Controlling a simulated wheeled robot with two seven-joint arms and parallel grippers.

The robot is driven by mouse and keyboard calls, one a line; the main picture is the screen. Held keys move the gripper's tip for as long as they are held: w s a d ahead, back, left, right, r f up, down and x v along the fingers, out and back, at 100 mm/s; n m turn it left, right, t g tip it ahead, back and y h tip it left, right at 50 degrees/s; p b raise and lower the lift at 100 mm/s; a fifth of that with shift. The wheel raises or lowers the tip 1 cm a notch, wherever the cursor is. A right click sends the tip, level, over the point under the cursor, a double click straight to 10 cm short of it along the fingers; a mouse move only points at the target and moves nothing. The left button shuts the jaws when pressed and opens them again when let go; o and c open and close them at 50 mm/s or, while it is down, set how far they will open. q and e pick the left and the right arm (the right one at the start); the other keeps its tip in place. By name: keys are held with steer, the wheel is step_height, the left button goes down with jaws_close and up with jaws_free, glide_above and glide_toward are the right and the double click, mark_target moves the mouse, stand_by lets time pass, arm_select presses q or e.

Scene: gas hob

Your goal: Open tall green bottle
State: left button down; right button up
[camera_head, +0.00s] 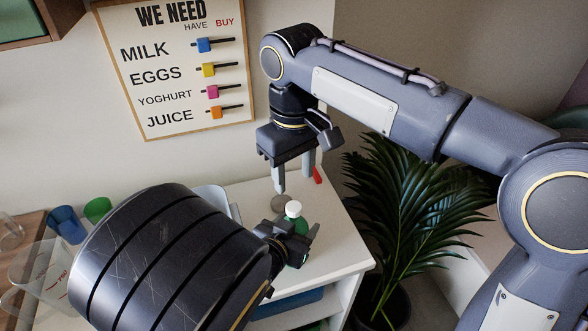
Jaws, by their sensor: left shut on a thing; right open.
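The green bottle (301,223) stands upright near the right end of the white counter, with its white cap (293,208) on top. My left gripper (303,238) is shut on the bottle's body, below the cap, and hides much of it. My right gripper (294,177) is open and empty, pointing down, above and behind the bottle. Its fingers are apart and do not appear to touch the cap.
A grey round object (281,204) and a small red object (317,175) are on the white counter (338,245). Blue (66,224) and green (98,209) cups stand at the left. A leafy plant (415,215) stands right of the counter; a shopping board (180,65) hangs behind.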

mark_target(294, 206)
steer(key=m, duration=0.7)
steer(key=shift+m, duration=0.4)
steer(key=m, duration=0.9)
steer(key=shift+m, duration=0.4)
steer(key=shift+f, duration=4)
steer(key=shift+c, duration=0.4)
